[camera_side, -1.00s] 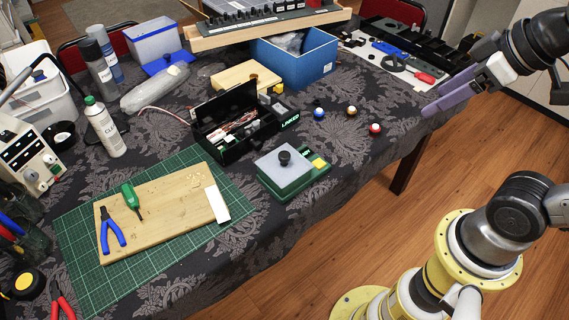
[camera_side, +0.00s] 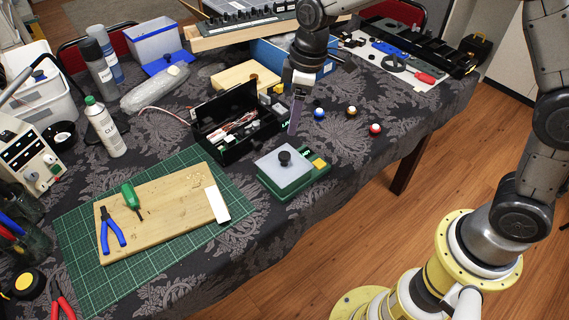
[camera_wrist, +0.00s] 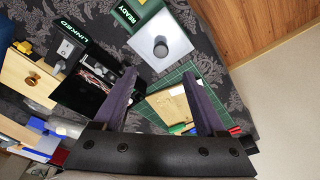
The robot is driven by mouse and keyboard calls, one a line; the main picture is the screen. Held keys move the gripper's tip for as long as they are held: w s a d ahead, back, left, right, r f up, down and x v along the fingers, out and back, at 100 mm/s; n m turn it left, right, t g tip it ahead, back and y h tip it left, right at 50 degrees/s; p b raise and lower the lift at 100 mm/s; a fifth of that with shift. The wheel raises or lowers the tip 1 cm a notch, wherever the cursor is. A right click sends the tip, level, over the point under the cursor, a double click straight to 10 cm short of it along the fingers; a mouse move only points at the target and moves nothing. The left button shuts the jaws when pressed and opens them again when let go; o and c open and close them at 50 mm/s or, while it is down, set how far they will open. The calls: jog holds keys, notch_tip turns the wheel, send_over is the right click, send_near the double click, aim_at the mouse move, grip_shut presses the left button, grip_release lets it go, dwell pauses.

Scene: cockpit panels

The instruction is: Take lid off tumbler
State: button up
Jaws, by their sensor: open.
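A green box (camera_side: 296,190) stands on the table near its front edge. It shows a yellow patch on its right side, and in the wrist view its label reads READY (camera_wrist: 142,22). The lid (camera_wrist: 176,35) and knob (camera_wrist: 160,47) also show in the wrist view, beyond the fingertips. My gripper (camera_side: 293,130) is above and behind the knob, pointing down, apart from it. In the wrist view my gripper (camera_wrist: 160,76) is open with nothing between its fingers.
An open black box (camera_side: 235,143) with a raised cover stands close behind and left of the green box. Blue (camera_side: 319,113), brass (camera_side: 351,111) and red (camera_side: 375,129) knobs sit to the right. A wooden board (camera_side: 165,215) on a green mat lies left.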

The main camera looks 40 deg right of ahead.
aim_at(285, 155)
jog(key=f, duration=0.4)
jog(key=w+a+f, duration=0.1)
jog(key=f, duration=0.8)
jog(key=shift+w+a+f, duration=0.2)
jog(key=shift+a, duration=0.1)
jog(key=shift+c, duration=0.3)
grip_shut()
